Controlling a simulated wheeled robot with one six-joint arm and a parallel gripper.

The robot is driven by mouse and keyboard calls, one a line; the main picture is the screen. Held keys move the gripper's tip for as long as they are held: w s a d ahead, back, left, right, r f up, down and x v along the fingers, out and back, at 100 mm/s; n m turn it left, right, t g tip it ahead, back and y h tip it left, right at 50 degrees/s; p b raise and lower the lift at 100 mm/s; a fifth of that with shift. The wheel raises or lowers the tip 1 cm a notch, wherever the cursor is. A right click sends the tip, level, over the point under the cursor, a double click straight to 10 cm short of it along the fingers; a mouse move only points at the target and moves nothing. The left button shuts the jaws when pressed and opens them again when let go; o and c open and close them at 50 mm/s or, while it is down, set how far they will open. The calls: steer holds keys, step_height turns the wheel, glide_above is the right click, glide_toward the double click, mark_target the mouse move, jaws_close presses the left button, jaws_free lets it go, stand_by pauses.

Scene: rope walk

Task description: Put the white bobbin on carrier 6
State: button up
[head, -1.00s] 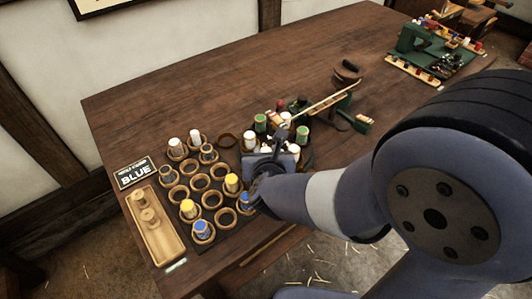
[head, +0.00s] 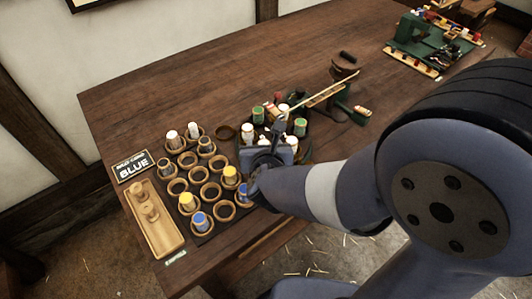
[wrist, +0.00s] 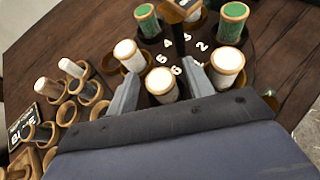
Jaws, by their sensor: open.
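My gripper (wrist: 162,72) is open, with its two fingers on either side of a white bobbin (wrist: 161,86) in the wrist view. That bobbin stands upright on the dark round carrier plate (wrist: 210,66), nearest the numeral 6 (wrist: 176,70). I cannot tell whether the fingers touch it. Another white bobbin (wrist: 129,55) stands to its left, by the numeral 5, and a third white bobbin (wrist: 228,65) to its right. In the head view my gripper and wrist hide part of the plate.
Green bobbins (wrist: 147,20) stand further back on the plate. A rack of ring holders (head: 210,190) to the left holds white, yellow and blue bobbins. Beside it are a BLUE sign (head: 133,166) and a wooden tray (head: 163,235). The table's back left is clear.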

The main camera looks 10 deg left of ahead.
steer(key=p+v, duration=0.2)
steer(key=v, duration=0.9)
steer(key=shift+s+r+p, duration=0.15)
steer(key=shift+s+p, duration=0.1)
steer(key=shift+p, duration=0.05)
steer(key=shift+d, duration=0.1)
step_height(320, 180, up, 5)
steer(key=p, duration=0.4)
steer(key=w+f+b, duration=0.2)
steer(key=f, duration=0.1)
steer(key=w+a+f+b, duration=0.1)
steer(key=w+f+b, duration=0.1)
steer(key=f, duration=0.1)
steer(key=w+a+f+b, duration=0.1)
steer(key=w+f+b, duration=0.1)
steer(key=w+f, duration=0.1)
stand_by(0.4)
